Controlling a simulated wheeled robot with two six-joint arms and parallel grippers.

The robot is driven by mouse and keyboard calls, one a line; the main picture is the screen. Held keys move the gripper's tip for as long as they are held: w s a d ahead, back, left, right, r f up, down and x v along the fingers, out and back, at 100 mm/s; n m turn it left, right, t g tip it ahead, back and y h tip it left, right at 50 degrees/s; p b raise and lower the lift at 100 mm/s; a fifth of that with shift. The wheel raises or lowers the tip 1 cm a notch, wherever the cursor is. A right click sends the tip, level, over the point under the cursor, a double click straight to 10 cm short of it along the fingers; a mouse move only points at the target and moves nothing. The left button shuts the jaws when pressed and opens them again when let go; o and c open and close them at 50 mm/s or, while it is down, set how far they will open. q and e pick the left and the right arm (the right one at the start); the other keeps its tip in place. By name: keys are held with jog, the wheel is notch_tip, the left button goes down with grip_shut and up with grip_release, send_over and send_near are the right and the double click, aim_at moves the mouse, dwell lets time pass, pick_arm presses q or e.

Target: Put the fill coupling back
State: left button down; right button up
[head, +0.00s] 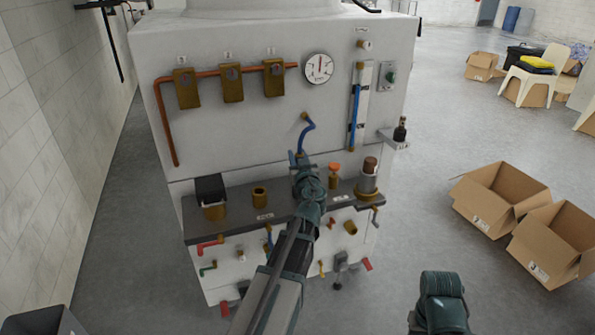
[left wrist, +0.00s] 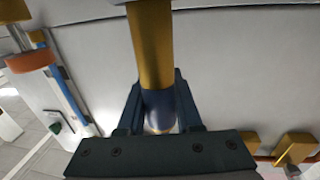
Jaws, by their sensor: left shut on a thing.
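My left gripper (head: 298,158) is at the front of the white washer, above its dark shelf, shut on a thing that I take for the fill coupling. In the left wrist view the coupling is a brass cylinder (left wrist: 151,45) with a dark blue end (left wrist: 158,106) between the fingers (left wrist: 158,108). A short blue hose (head: 309,128) runs from a brass fitting (head: 304,116) on the panel down to the gripper. The gripper hides most of the coupling in the head view. I cannot tell whether its far end touches anything. My right gripper's fingers do not show.
A blue sight tube (head: 355,110) and pressure gauge (head: 318,68) are on the panel.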

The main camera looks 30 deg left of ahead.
pick_arm(q)
jog(key=shift+f+b, duration=1.7)
jog(key=shift+f, duration=0.1)
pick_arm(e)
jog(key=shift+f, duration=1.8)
pick_arm(q)
jog(key=shift+f, duration=0.2)
jog(key=c, duration=0.6)
grip_release()
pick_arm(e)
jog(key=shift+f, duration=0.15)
pick_arm(q)
jog(key=shift+r, duration=0.2)
